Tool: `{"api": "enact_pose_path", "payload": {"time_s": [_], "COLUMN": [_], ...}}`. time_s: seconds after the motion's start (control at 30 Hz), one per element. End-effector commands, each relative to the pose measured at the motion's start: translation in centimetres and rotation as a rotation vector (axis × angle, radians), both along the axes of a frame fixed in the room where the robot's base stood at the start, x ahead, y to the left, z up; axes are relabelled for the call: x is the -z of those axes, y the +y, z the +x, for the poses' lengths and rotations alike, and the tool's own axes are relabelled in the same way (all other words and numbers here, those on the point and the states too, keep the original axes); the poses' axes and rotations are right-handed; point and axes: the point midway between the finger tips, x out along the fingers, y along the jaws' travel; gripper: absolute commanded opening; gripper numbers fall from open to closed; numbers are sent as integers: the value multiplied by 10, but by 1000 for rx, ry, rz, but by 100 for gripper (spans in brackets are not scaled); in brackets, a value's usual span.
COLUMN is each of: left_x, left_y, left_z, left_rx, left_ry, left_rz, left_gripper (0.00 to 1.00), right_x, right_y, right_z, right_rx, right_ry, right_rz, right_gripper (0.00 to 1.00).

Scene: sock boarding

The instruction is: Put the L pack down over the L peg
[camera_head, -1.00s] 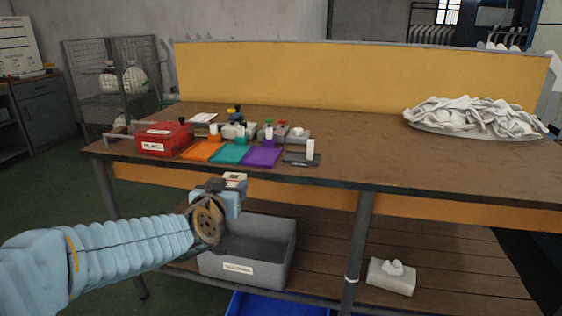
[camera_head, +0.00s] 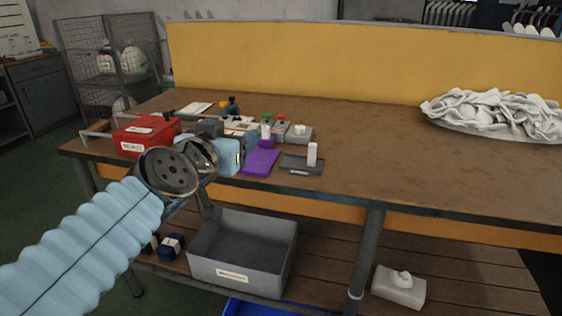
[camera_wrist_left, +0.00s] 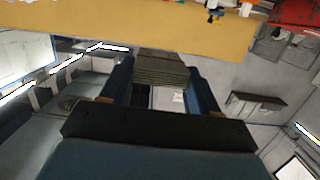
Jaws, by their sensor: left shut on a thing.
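My left gripper (camera_head: 236,150) is over the near left part of the bench, in front of the colored mats. In the left wrist view the gripper (camera_wrist_left: 161,88) is shut on a grey-brown layered pack (camera_wrist_left: 162,68); its label is not readable, and the arm hides it in the head view. A purple mat (camera_head: 260,163) has a purple-based peg with a white top (camera_head: 266,132) behind it. A dark grey tray (camera_head: 300,167) holds an upright white block (camera_head: 312,154). I cannot read which peg is L. My right gripper is not in view.
A red box (camera_head: 145,133) stands left of the gripper. Small grey boxes with red and green tops (camera_head: 281,127) stand behind the purple mat. A white cloth heap (camera_head: 495,112) lies at right. A grey bin (camera_head: 243,262) is below. The bench middle (camera_head: 375,140) is clear.

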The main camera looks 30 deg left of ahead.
Motion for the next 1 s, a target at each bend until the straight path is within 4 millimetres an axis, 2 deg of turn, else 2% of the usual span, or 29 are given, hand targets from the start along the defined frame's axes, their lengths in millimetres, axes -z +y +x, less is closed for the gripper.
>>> {"api": "enact_pose_path", "payload": {"time_s": [0.17, 0.37, 0.5, 0.63, 0.87, 1.0], "left_x": [15, 41, 72, 89, 104, 128], "left_y": [-1, -2, -2, -1, -1, 0], "left_z": [31, 88, 113, 128, 140, 138], "left_rx": [7, 8, 7, 3, 3, 1], "left_ry": [7, 7, 5, 4, 2, 2], "left_rz": [-6, -7, -4, -1, -1, 0], "left_gripper": [31, 31, 31, 31, 31, 31], "right_x": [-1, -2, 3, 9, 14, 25], "right_y": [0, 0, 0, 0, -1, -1], "right_z": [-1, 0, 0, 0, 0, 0], "right_rx": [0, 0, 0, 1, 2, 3], "right_ry": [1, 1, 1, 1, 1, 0], "right_rz": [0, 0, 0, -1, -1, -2], "right_gripper": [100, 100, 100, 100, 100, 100]}}
